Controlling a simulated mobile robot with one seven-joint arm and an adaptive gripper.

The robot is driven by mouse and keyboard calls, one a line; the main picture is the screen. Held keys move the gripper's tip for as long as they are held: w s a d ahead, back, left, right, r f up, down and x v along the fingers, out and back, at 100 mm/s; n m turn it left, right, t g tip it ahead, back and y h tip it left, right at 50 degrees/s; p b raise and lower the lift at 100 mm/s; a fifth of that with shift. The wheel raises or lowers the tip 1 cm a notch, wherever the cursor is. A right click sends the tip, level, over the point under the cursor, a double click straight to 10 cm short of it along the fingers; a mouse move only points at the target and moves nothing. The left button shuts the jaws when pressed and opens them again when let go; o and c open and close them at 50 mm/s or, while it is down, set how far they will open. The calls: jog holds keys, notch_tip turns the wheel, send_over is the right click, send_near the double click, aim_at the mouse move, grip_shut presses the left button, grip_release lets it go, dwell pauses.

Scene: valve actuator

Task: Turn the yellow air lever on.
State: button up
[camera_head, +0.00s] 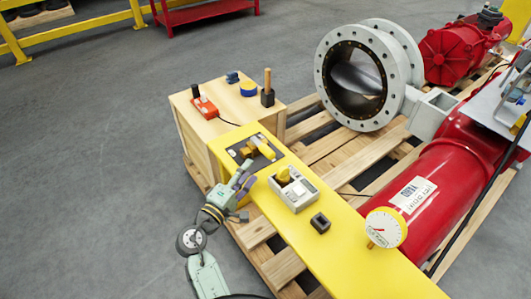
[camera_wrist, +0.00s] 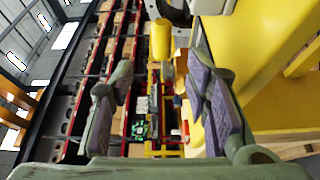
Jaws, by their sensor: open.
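A yellow lever (camera_head: 264,148) sits on a dark plate at the far end of the yellow panel (camera_head: 335,230) in the head view. A second yellow handle (camera_head: 283,175) sits on a grey box (camera_head: 297,192) closer along the panel; I cannot tell for sure which one is the air lever. My gripper (camera_head: 247,176) is open at the panel's left edge, close to both. In the wrist view a yellow rounded bar (camera_wrist: 161,40) shows beyond and between the open fingers (camera_wrist: 160,80). Nothing is held, and contact is not visible.
A wooden crate (camera_head: 190,125) bears an orange device (camera_head: 204,108), a blue roll and a wooden-handled tool. A dark square block (camera_head: 320,222) and a white gauge (camera_head: 385,228) lie along the panel. A red cylinder (camera_head: 430,200) and flanged valve (camera_head: 355,78) stand right. Grey floor at left is clear.

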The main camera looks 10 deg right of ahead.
aim_at(268, 152)
jog(key=shift+d+f, duration=0.15)
jog(key=shift+d, duration=0.35)
jog(key=p+x, duration=0.2)
jog(key=x, duration=0.8)
jog(key=shift+p, duration=0.3)
grip_shut()
